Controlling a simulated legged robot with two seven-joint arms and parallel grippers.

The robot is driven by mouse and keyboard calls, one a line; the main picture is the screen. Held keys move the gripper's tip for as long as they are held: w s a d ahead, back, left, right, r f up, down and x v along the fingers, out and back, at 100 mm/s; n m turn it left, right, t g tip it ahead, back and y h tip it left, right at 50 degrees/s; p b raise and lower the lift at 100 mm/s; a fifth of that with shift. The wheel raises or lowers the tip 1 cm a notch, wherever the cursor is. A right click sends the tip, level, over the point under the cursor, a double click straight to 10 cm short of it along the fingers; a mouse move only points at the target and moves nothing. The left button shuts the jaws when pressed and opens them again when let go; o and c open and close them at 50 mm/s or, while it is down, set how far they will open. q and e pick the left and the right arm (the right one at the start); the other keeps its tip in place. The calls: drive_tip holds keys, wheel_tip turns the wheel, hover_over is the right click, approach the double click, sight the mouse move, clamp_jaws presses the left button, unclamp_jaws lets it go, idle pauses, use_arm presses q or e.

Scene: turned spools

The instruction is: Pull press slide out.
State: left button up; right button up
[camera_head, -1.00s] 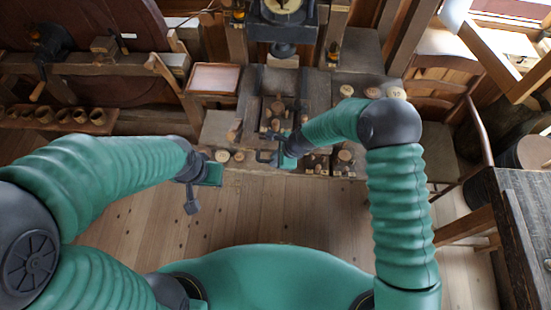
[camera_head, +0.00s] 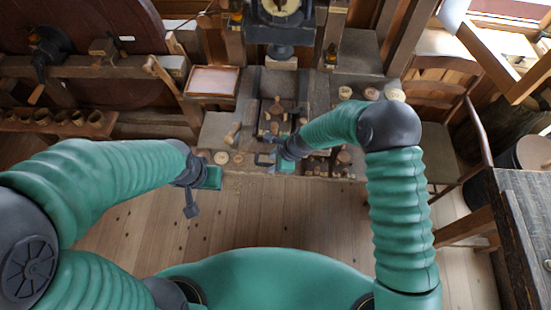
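The press (camera_head: 281,50) stands at the top centre of the head view, with a dark slide bed (camera_head: 293,103) running from under it toward me. A turned wooden piece (camera_head: 277,108) stands on the slide bed. My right gripper (camera_head: 266,158) is at the bed's near end, at the front edge of the bench. Dark parts there form a small loop; I cannot tell fingers from a handle, nor whether the gripper grips anything. My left gripper (camera_head: 192,205) hangs over the floor, left of the bench front and apart from it; its finger opening is unclear.
Loose wooden pieces (camera_head: 221,157) lie left of my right gripper, and several more lie right of it. Round wooden discs (camera_head: 371,94) sit at the bench's right. A framed tray (camera_head: 211,81) stands left of the press. A chair (camera_head: 440,95) is at right. The floor before the bench is clear.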

drive_tip(key=b+v, duration=0.2)
drive_tip(key=v, duration=1.4)
drive_tip(key=shift+r, duration=0.25)
drive_tip(key=shift+w, duration=0.1)
drive_tip(key=s+d+f+n+h+b, duration=0.2)
drive_tip(key=s+d+f+n+b, duration=0.1)
drive_tip(key=s+d+n, duration=0.4)
drive_tip(key=s+d+f+n+h+b, duration=0.2)
drive_tip(key=s+d+f+n+b, duration=0.2)
drive_tip(key=s+d+n, duration=0.3)
drive_tip(key=d+n+b, duration=0.1)
drive_tip(key=d+n, duration=0.2)
drive_tip(key=d, duration=0.1)
drive_tip(key=shift+s+f+t+h, duration=0.2)
drive_tip(key=shift+f+t+h, duration=0.1)
drive_tip(key=shift+f, duration=0.05)
drive_tip(key=shift+s, duration=0.1)
